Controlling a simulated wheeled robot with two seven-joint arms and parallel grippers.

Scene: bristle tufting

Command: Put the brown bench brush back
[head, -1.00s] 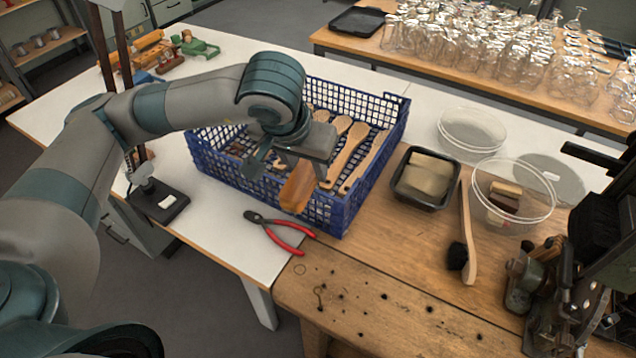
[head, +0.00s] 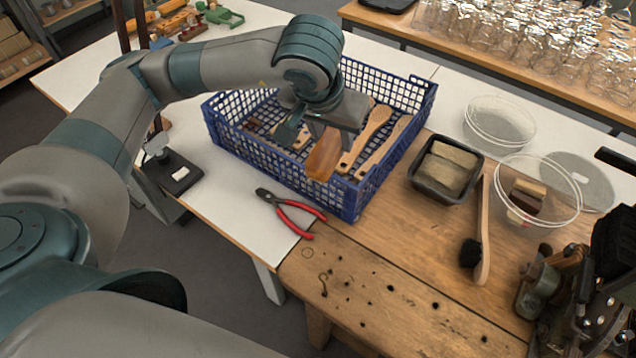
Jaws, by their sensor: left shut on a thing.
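The brown bench brush (head: 325,159) is a brown wooden block held in my left gripper (head: 319,137), which is shut on it. It hangs tilted at the near side of the blue plastic crate (head: 352,201), over or just inside its front wall. I cannot tell whether it touches the crate. Its bristles are not visible. Inside the crate lie several pale wooden brushes with long handles (head: 388,146); my gripper and forearm hide part of them. My right gripper is not in view.
Red-handled pliers (head: 296,209) lie in front of the crate. To its right are a black tray with tan blocks (head: 444,168), a long-handled brush (head: 484,235), clear round dishes (head: 500,121) and a dark metal machine (head: 570,290). Many glasses stand on the back table.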

